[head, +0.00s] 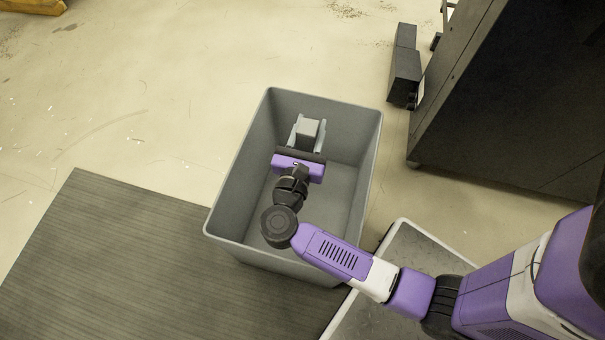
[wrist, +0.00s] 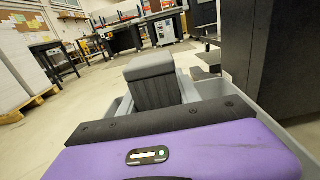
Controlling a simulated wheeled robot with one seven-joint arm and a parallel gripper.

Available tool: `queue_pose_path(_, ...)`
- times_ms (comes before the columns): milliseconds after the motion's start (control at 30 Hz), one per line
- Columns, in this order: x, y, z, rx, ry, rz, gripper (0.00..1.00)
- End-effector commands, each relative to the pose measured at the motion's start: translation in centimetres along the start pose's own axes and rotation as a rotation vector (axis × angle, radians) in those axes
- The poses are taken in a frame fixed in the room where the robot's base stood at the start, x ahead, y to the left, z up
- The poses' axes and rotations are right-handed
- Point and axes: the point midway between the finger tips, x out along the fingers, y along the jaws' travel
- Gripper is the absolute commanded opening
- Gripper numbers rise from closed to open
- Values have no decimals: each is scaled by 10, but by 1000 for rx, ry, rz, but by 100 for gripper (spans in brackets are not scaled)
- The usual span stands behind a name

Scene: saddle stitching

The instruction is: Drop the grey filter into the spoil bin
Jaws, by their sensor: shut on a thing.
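The grey filter (head: 307,129) is a small box-shaped block between the fingers of my gripper (head: 306,132). In the wrist view the filter (wrist: 154,80) shows a plain grey top and a darker ribbed side. My gripper is shut on it, with a light finger on each side. The spoil bin (head: 225,205) is a grey open-topped rectangular bin. In the head view my gripper and the filter appear within the bin's opening, towards its far end. How far the filter is above the bin floor is hard to tell. No other thing shows in the bin.
A dark ribbed mat (head: 110,255) lies left of the bin. A large dark machine (head: 510,110) stands to the right, with a small dark box (head: 405,70) beside it. A grey-topped surface with a light rim (head: 402,222) is at the lower right. Floor beyond the bin is clear.

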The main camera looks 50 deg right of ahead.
Motion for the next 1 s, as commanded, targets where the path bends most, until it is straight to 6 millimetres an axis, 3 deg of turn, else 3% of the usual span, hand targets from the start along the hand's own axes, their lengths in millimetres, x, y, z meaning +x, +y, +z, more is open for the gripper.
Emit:
queue_pose_path(33,0,0,-11,0,-1,0,0)
queue_pose_path(200,0,0,-27,0,-1,0,0)
queue_pose_path(567,0,0,-31,1,0,0,0)
queue_pose_path(600,0,0,-31,1,0,0,46)
queue_pose_path(700,0,0,-31,1,0,0,65)
queue_pose_path(1000,-1,0,-31,0,1,1,65)
